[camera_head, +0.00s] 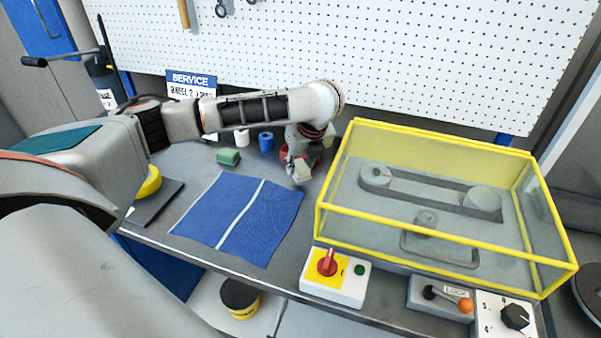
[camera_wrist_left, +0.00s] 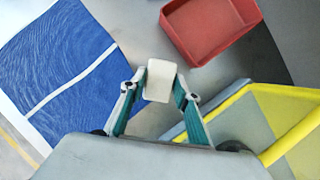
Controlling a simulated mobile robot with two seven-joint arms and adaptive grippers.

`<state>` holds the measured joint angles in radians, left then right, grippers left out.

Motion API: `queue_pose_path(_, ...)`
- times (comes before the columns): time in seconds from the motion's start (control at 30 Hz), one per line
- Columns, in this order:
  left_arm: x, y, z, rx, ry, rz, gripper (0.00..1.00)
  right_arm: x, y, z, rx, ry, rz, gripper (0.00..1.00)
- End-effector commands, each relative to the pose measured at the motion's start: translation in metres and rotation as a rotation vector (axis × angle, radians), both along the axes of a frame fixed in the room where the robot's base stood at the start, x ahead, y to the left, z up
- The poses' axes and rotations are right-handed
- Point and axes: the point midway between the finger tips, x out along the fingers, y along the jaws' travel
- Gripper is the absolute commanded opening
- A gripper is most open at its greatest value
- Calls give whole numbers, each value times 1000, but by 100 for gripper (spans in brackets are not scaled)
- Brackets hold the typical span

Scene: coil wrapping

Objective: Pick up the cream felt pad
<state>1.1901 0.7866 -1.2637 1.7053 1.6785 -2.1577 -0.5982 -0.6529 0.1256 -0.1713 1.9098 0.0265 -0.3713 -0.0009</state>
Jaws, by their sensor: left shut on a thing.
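The cream felt pad (camera_wrist_left: 160,80) is a small pale block held between the fingertips of my left gripper (camera_wrist_left: 158,92) in the left wrist view. The fingers are shut on it from both sides. In the head view my left gripper (camera_head: 298,163) hangs over the table just left of the yellow-framed guard, and the pad (camera_head: 302,173) shows small at its lower end. The wrist view shows grey table around the pad, and I cannot tell how far it is above the surface. My right gripper is not in view.
A red tray (camera_wrist_left: 205,28) lies close beside the gripper. The yellow-framed clear guard (camera_head: 450,205) stands to the right. A blue cloth (camera_head: 238,218) lies to the left, with a green block (camera_head: 228,156) and blue spool (camera_head: 266,141) behind it. A switch box (camera_head: 336,277) sits in front.

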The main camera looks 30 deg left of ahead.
Motion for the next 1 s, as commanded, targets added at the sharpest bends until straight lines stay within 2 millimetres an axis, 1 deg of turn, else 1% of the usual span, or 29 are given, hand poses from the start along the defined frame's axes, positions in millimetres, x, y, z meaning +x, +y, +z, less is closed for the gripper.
queue_pose_path(0.03, 2, 0, 14, 2, -7, 0, 11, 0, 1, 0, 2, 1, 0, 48)
queue_pose_path(0.07, 2, 0, 22, 0, -6, -1, 11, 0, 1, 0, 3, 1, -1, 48)
queue_pose_path(0.3, 2, 0, 92, 2, -8, -1, 11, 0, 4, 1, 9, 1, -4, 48)
queue_pose_path(0.4, 1, 0, 116, 1, -7, 0, 11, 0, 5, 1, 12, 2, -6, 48)
queue_pose_path(0.5, 1, 0, 135, 2, -6, -1, 11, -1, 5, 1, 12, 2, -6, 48)
queue_pose_path(0.6, 1, 0, 149, 0, -3, 0, 11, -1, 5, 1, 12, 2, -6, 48)
queue_pose_path(0.7, 1, 0, 158, 0, -3, 0, 11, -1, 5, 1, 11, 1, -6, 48)
queue_pose_path(0.83, 0, 0, 164, 1, -1, 0, 11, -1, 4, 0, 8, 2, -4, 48)
queue_pose_path(1.0, 0, 0, 165, 1, -1, 0, 11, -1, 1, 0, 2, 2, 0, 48)
